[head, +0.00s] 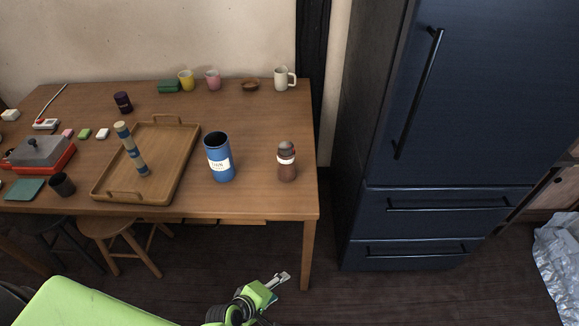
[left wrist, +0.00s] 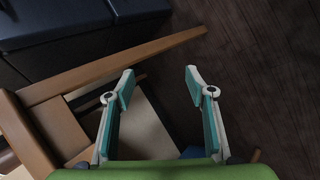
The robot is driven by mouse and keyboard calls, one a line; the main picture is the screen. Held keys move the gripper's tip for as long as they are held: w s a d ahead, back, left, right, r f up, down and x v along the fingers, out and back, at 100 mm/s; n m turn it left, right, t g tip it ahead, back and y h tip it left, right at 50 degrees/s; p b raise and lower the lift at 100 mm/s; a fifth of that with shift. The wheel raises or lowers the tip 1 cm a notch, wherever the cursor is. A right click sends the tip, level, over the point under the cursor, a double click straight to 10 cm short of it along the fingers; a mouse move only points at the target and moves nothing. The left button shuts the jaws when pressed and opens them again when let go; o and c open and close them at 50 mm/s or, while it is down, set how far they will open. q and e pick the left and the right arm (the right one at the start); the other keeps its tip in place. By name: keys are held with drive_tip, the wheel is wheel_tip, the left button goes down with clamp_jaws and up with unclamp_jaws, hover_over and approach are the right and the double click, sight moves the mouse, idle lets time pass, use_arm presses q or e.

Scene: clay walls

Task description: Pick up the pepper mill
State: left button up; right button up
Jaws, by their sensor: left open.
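The thing that looks most like the pepper mill (head: 131,149) is a tall, slim cylinder with blue and pale wood bands. The mill is not in that view. My right gripper is not in view.
Stools (head: 112,226) are under the front edge. A dark blue fridge (head: 455,110) stands at right. The floor (head: 370,295) before it is clear.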

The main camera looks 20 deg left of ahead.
sight(283, 151)
use_arm(q)
drive_tip(key=w+r+n+t+h, duration=0.1)
drive_tip(key=w+r+n+t, duration=0.3)
drive_tip(key=r, duration=0.7)
drive_tip(key=w+r+n+t+h, duration=0.1)
drive_tip(key=w+r+n, duration=0.4)
drive_tip(key=r, duration=0.6)
drive_tip(key=w+a+r+n+t+y, duration=0.3)
drive_tip(key=w+a+r+n+t, duration=0.3)
drive_tip(key=r+n, duration=0.55)
drive_tip(key=shift+n+g, duration=0.35)
drive_tip(key=shift+g, duration=0.35)
drive_tip(key=w, duration=0.4)
drive_tip(key=w+f, duration=0.1)
drive_tip(key=w, duration=0.7)
drive_tip(key=shift+w+d+f+b, duration=0.3)
drive_tip(key=shift+w+f+b, duration=0.05)
drive_tip(key=shift+b, duration=0.05)
drive_tip(key=shift+w, duration=0.4)
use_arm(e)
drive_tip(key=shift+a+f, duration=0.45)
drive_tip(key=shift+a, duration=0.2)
use_arm(q)
clamp_jaws()
